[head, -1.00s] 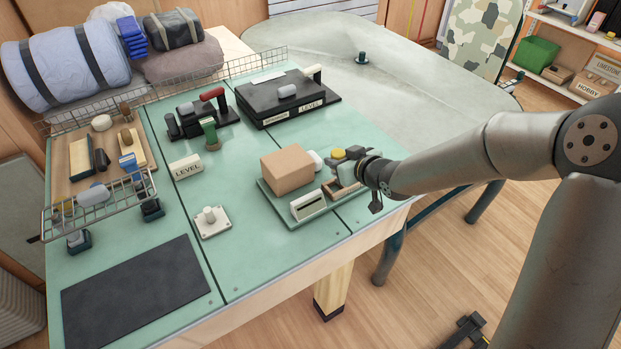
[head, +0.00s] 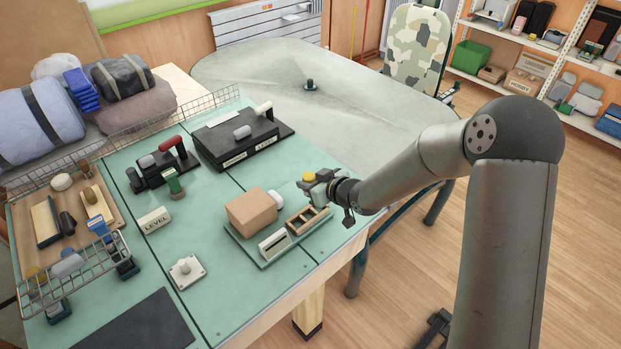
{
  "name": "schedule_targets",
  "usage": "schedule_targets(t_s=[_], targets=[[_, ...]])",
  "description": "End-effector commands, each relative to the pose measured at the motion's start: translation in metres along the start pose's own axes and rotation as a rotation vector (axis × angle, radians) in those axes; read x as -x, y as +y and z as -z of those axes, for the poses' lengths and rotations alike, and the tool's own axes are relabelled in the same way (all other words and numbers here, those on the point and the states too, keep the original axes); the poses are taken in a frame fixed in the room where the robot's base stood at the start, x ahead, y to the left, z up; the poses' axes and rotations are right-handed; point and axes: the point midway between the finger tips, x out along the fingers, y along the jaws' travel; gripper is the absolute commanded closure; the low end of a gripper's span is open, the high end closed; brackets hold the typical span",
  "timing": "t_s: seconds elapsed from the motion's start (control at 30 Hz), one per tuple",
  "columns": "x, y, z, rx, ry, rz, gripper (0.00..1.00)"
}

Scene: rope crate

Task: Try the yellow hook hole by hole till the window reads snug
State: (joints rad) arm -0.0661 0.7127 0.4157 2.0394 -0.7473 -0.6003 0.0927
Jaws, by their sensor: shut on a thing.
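My gripper (head: 317,189) is shut on the yellow hook (head: 309,177), of which only the yellow top shows clearly. The jaws hide the rest of it. They are just above and behind the wooden strip with holes (head: 307,220), and the hook looks clear of the strip, though its lower end is hidden. The strip lies on a green base plate beside a tan box (head: 251,209) with a white rounded part on its right side. A white block with a dark window (head: 274,244) stands in front of the box. The window's reading is too small to make out.
A white plate with a knob (head: 187,270), a LEVEL sign (head: 155,220) and a dark mat (head: 135,325) lie to the left. Black devices (head: 240,138) stand behind. A wire basket (head: 75,272) is at the left edge. The green bench top in front of the base plate is clear.

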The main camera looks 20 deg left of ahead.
Motion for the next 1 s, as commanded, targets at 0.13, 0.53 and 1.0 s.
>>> schedule_targets(t_s=[0.13, 0.53, 1.0], targets=[[-0.001, 0.000, -0.001, 0.000, 0.000, 0.000, 1.00], [-0.005, 0.000, -0.010, -0.001, 0.000, -0.002, 1.00], [-0.022, 0.000, -0.044, -0.001, 0.000, -0.002, 1.00]])
